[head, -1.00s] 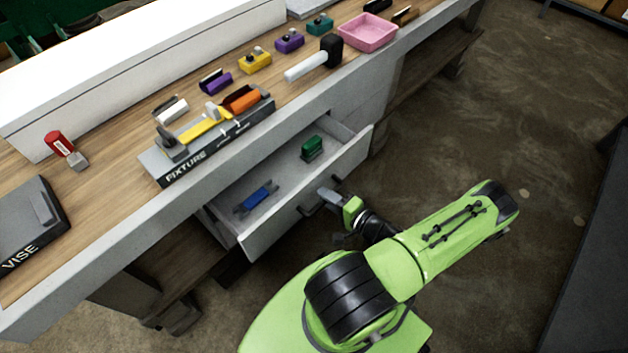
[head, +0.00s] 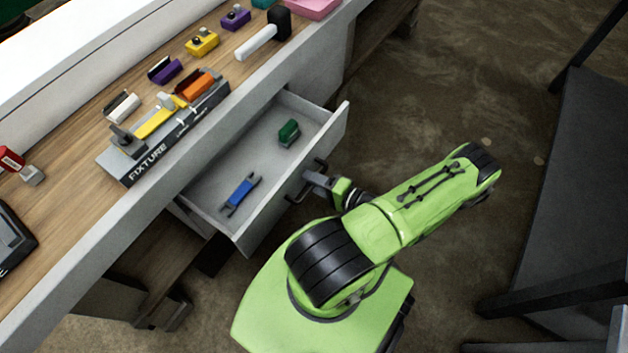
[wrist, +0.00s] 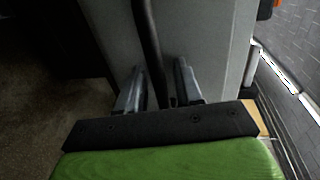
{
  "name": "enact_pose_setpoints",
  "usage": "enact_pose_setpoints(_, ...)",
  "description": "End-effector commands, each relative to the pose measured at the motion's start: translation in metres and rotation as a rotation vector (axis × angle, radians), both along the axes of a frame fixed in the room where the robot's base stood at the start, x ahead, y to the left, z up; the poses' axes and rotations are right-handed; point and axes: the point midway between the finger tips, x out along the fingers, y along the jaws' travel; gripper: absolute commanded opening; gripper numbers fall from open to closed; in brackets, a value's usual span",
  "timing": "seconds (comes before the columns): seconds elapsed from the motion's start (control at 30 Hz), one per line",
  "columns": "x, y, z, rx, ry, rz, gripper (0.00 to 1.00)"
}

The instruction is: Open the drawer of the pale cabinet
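The drawer (head: 262,222) of the pale cabinet stands well out from under the workbench, its inside open to view. A blue part (head: 241,192) and a green block (head: 288,133) lie in it. My gripper (head: 312,181) is at the dark bar handle (head: 295,197) on the drawer front. In the wrist view, the handle bar (wrist: 151,45) runs between the two fingers of my gripper (wrist: 160,85), which are close about it on both sides. The exact contact at the pads is dark and hard to make out.
A dark table (head: 580,180) stands at the right. Bare floor (head: 440,110) lies between it and the bench.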

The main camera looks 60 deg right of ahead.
Motion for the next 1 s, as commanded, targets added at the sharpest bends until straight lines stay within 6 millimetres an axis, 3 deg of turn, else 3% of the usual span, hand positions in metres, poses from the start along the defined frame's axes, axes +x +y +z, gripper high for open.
enact_pose_setpoints(0.37,-0.001,0.0,0.0,0.0,0.0,-0.001,0.35)
enact_pose_setpoints(0.47,-0.009,-0.001,0.003,-0.002,0.002,-0.003,0.35)
enact_pose_setpoints(0.9,-0.124,-0.005,0.026,-0.004,0.004,-0.005,0.35)
enact_pose_setpoints(1.0,-0.142,-0.005,0.03,-0.004,0.003,-0.003,0.35)
